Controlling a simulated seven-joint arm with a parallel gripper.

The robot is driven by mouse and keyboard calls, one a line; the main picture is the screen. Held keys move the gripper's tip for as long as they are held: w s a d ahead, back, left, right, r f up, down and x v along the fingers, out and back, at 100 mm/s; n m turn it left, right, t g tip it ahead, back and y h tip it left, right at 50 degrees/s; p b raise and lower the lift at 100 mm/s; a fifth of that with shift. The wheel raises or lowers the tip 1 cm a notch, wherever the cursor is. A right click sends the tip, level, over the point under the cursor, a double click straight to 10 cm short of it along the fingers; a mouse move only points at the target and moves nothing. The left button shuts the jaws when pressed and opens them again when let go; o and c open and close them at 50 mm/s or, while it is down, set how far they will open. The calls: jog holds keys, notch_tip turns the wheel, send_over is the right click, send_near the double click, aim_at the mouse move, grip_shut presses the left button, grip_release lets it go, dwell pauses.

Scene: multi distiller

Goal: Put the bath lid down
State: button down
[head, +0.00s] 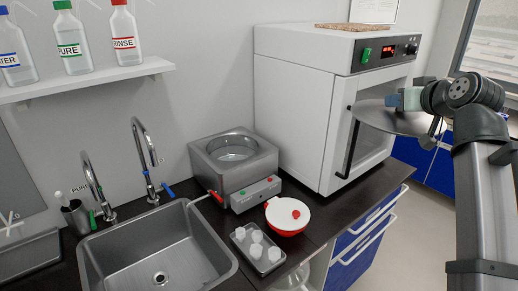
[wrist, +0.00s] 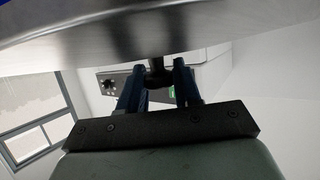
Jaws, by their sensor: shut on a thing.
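The bath lid, a grey metal disc (head: 392,119), hangs in the air at the right of the head view, in front of the oven door. My gripper (head: 392,100) is shut on its knob; the knob (wrist: 155,72) shows between the two fingers in the wrist view, with the lid's metal face (wrist: 110,48) across the top. The bath (head: 212,177), a grey square box with a round opening, stands uncovered on the counter at the centre of the head view. The lid is well to the right of it and higher than the counter.
A large white oven (head: 305,110) stands between the bath and my arm. In front of the bath are a red bowl with a white lid (head: 280,211) and a tray of white pieces (head: 270,268). A sink (head: 140,233) and taps lie left. Bottles stand on a shelf (head: 90,82).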

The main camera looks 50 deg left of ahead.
jog(key=s+a+r+n+g, duration=0.1)
jog(key=s+a, duration=0.1)
jog(key=s+a+r+g, duration=0.1)
jog(key=s+a+r, duration=0.1)
jog(key=s, duration=0.1)
jog(key=s+a+r+n+y, duration=0.1)
jog(key=s+a+r, duration=0.1)
jog(key=s+a, duration=0.1)
jog(key=shift+a+n+g, duration=0.1)
jog(key=shift+n+g, duration=0.2)
jog(key=shift+g, duration=0.1)
jog(key=s+a+f+n+g, duration=0.2)
jog(key=a+f+n+g, duration=0.15)
jog(key=a, duration=0.95)
jog(key=s+a+f+n+g, duration=0.2)
jog(key=s+a+f+g, duration=0.15)
jog(key=a, duration=0.85)
jog(key=s+a+f+n+g, duration=0.1)
jog(key=s+a+f, duration=0.1)
jog(key=a+f, duration=0.5)
jog(key=s+a+f+n+g, duration=0.15)
jog(key=a+f, duration=0.25)
jog(key=a, duration=0.5)
notch_tip(320, 180, down, 10)
jog(key=shift+s+a, duration=0.2)
jog(key=shift+s, duration=0.25)
jog(key=shift+f, duration=0.55)
jog(key=c, duration=0.8)
grip_release()
jog(key=shift+f, duration=0.1)
